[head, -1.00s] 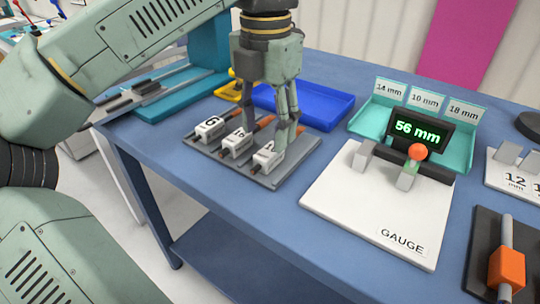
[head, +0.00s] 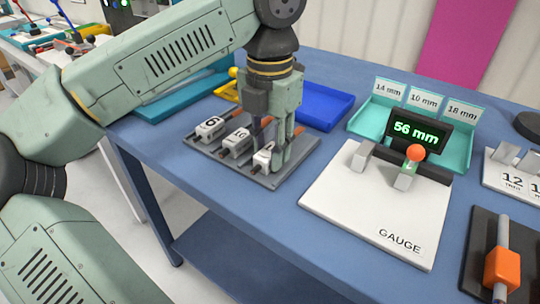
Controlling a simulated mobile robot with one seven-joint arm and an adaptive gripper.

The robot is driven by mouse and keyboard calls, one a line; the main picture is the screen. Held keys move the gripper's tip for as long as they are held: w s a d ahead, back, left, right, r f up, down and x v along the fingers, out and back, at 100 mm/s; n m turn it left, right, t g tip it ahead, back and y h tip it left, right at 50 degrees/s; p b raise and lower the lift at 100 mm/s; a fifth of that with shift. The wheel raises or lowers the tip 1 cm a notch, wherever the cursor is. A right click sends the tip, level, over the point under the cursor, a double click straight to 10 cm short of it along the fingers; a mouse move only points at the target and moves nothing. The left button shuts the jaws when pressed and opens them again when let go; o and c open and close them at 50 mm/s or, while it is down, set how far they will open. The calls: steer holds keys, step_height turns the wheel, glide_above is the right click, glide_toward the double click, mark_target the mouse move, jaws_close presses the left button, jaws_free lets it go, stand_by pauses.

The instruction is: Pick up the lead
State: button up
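A grey rack (head: 217,157) on the blue table holds several rods with dark and orange ends, each carrying a white numbered block. The far-left block (head: 211,127) and the middle block (head: 237,141) are in plain view. The right block (head: 263,158) is partly hidden by my gripper. Which of these is the lead I cannot tell. My gripper (head: 279,158) points down over the right rod, its fingers low beside the right block. The fingers overlap the rod in this view, so whether they touch or grip it is unclear.
A white gauge board (head: 340,215) with a "56 mm" display (head: 416,131) lies to the right. Behind it stands a teal tray (head: 459,150) with size labels. A blue tray (head: 325,106) is behind the rack. An orange slider on a rod (head: 502,268) is at lower right.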

jaws_close()
steer(key=shift+r, duration=0.1)
